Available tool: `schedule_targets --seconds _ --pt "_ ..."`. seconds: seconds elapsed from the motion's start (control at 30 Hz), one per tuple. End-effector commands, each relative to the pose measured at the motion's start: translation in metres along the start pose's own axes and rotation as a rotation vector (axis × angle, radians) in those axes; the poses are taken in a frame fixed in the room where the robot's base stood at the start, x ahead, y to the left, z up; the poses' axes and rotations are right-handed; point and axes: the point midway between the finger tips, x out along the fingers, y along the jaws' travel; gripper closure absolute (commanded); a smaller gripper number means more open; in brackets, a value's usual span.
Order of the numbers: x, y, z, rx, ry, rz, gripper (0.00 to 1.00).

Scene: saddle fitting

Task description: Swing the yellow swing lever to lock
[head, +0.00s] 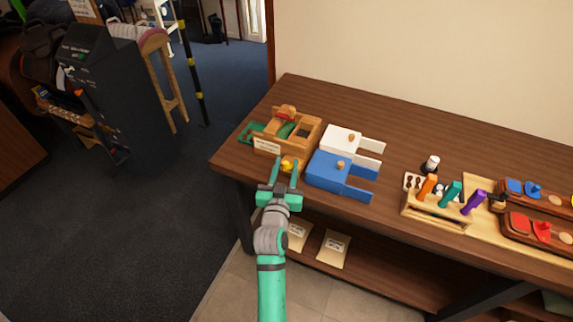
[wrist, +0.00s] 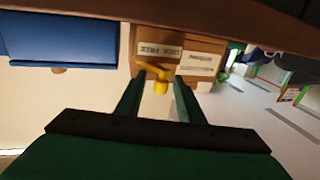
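The yellow swing lever (head: 286,165) is on the front of a wooden fixture (head: 305,132) at the left end of the table. In the wrist view the yellow lever (wrist: 158,75) shows between my fingertips, below a label with printed words, one of which looks like "LOCK". My gripper (head: 285,170) is open in front of the lever, with one green finger on each side of it. In the wrist view my gripper (wrist: 160,78) also has a clear gap between its fingers. I cannot tell whether either finger touches the lever.
A blue block (head: 335,172) and a white block (head: 342,140) stand right of the fixture. A green part (head: 249,132) lies at its left. Further right are a tool rack (head: 437,208) and trays with red and blue pieces. The table's front edge (head: 390,222) is close below.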

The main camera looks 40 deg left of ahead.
Motion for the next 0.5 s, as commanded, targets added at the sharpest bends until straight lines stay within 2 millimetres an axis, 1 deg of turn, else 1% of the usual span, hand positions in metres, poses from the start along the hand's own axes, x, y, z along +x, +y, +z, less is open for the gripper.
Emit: schedule_targets --seconds 0.13,0.4,0.43,0.47,0.5 --pt "0.0073 -0.0003 0.0002 0.001 0.000 -0.001 0.66" --pt "0.0083 -0.0001 0.0001 0.000 0.000 0.000 0.66" --pt "0.0082 -0.0001 0.0001 0.000 0.000 0.000 0.68" --pt "0.0082 -0.0001 0.0001 0.000 0.000 0.000 0.75" --pt "0.0082 -0.0001 0.0001 0.000 0.000 0.000 0.85"
